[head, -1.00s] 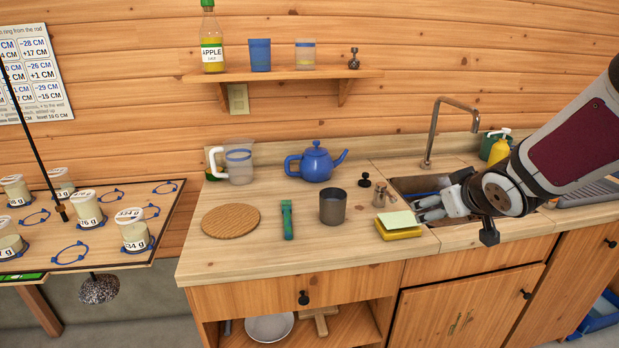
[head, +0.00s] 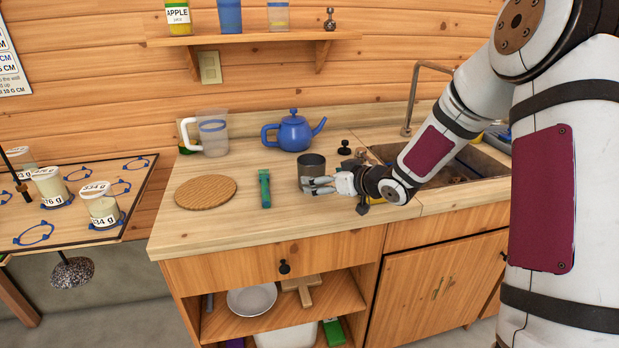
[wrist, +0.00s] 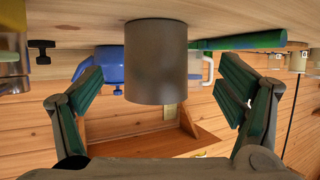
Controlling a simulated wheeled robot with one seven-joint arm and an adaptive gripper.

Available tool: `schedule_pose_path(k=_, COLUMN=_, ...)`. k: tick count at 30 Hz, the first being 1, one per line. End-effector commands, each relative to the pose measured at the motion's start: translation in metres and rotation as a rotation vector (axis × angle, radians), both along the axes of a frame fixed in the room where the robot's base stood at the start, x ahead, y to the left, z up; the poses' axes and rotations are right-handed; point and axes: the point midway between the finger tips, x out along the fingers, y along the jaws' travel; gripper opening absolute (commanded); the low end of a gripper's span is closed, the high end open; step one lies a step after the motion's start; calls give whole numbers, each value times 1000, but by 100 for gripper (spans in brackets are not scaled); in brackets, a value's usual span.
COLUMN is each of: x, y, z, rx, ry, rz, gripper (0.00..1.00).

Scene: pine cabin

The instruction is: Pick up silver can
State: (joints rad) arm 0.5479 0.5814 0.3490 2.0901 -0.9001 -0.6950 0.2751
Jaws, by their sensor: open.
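The silver can (head: 311,164), a dull grey metal cylinder, stands upright on the wooden counter. My gripper (head: 318,186) is at its near right side, its fingers overlapping the can's lower part in the head view. In the wrist view, which is upside down, the can (wrist: 156,62) hangs centred between the two spread fingers of my gripper (wrist: 162,85), with clear gaps on both sides. The gripper is open and holds nothing.
A green-handled tool (head: 265,188) and a round wooden board (head: 206,191) lie left of the can. A blue teapot (head: 293,133) and a clear pitcher (head: 213,137) stand behind. The sink (head: 470,165) is right. My arm mostly hides the sponge.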

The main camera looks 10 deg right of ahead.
Motion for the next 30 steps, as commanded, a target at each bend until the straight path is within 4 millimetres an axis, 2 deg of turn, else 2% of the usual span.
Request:
schedule_pose_path(k=8, x=18, y=8, z=-7, rx=-1, ry=0, rz=0, gripper=88)
schedule_pose_path(k=18, x=56, y=22, z=-21, rx=0, ry=2, rz=0, gripper=88)
schedule_pose_path(k=26, x=59, y=23, z=-22, rx=-1, ry=1, rz=-1, gripper=88)
schedule_pose_path(k=27, x=59, y=23, z=-22, rx=-1, ry=1, rz=-1, gripper=86)
schedule_pose_path(k=30, x=59, y=23, z=-22, rx=-1, ry=1, rz=-1, gripper=63)
